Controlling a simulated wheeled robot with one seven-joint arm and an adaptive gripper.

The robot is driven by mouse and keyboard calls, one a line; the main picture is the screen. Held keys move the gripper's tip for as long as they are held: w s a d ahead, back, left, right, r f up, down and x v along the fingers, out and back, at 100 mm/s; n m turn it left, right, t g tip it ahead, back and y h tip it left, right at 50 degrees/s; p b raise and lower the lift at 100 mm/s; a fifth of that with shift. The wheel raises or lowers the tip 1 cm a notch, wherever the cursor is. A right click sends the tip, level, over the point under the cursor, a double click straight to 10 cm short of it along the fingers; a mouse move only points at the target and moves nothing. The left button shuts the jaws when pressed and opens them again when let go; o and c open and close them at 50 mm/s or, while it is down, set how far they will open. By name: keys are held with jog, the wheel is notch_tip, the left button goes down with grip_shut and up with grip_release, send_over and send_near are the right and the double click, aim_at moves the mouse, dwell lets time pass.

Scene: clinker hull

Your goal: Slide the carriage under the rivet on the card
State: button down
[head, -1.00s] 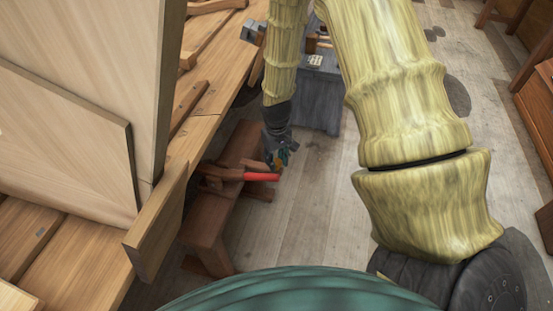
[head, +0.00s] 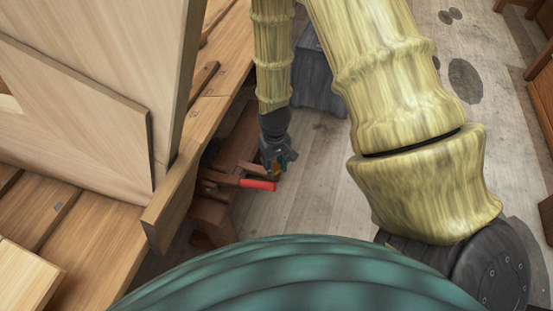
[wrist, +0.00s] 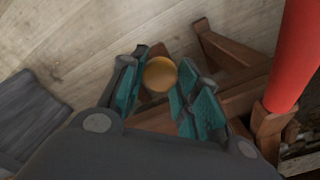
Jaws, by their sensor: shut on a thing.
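My gripper (head: 273,163) reaches down beside a low brown wooden stand, left of centre in the head view. In the wrist view its teal-padded fingers (wrist: 158,95) are closed around a round tan knob (wrist: 160,73). The knob's lower part and what it joins are hidden by the fingers. Brown wooden bars (wrist: 238,100) lie below and right of it. A red bar (head: 258,184) sticks out of the stand just below my gripper. It also shows upright at the right of the wrist view (wrist: 294,55). I cannot make out the card or rivet, nor tell which part is the carriage.
A wooden bench (head: 28,222) with tall pale panels (head: 75,105) fills the left. A grey box (head: 318,88) stands behind my gripper. A reddish-brown cabinet (head: 541,95) is at the right edge. Plank floor (head: 312,185) right of the stand is clear.

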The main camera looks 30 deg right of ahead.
jog(key=c, duration=1)
grip_release()
notch_tip(320, 180, up, 12)
dwell(0.5)
